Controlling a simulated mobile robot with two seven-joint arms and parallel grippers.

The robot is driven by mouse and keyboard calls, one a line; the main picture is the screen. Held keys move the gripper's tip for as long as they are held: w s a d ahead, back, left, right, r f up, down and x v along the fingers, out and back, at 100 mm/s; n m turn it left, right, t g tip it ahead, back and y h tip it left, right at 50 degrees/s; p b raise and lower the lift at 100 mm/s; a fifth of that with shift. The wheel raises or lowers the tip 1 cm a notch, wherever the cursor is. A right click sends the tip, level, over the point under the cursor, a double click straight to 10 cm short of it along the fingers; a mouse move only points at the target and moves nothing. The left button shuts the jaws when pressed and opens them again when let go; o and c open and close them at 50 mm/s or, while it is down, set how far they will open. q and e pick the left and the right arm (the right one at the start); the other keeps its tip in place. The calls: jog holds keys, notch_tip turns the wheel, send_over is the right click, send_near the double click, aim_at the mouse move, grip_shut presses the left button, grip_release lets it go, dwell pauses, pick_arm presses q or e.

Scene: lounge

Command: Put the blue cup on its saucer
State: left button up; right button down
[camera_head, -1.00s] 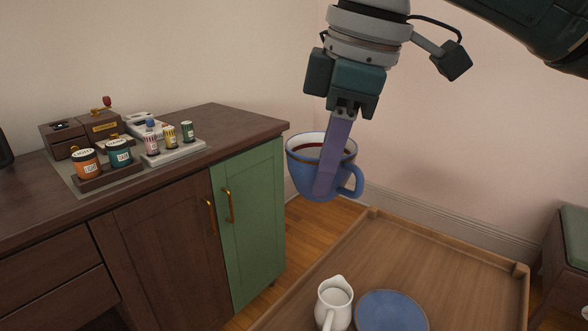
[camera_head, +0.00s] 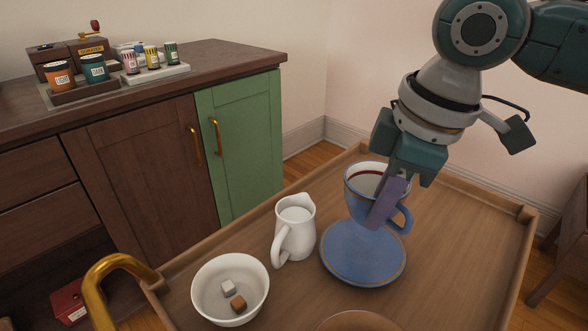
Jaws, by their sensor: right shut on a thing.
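The blue cup (camera_head: 357,205) holds a dark drink and is upright, with its handle towards the lower right. My right gripper (camera_head: 388,205) is shut on the cup's wall, one purple finger showing on the outside. The blue saucer (camera_head: 362,262), with a thin brown rim, lies on the wooden tray (camera_head: 460,250). The cup is over the saucer's far part in the picture. I cannot tell whether its base touches the saucer. My left gripper is not in view.
A white milk jug (camera_head: 294,232) stands close left of the saucer. A white bowl (camera_head: 230,290) with two sugar cubes is at the front left. A brown round thing (camera_head: 357,321) is cut off at the bottom edge. The tray has raised edges and a brass handle (camera_head: 100,285).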

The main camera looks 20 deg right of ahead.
jog(key=b+x, duration=0.1)
jog(key=x, duration=0.2)
jog(key=s+b+x, duration=0.1)
jog(key=x, duration=0.2)
jog(key=shift+s+d+f, duration=0.15)
jog(key=shift+d+f, duration=0.05)
jog(key=shift+f, duration=0.3)
jog(key=shift+r, duration=0.1)
jog(key=c, duration=1.3)
grip_release()
jog(key=shift+f, duration=0.2)
jog(key=o, duration=0.4)
jog(key=shift+o, duration=0.2)
jog(key=shift+r, duration=0.1)
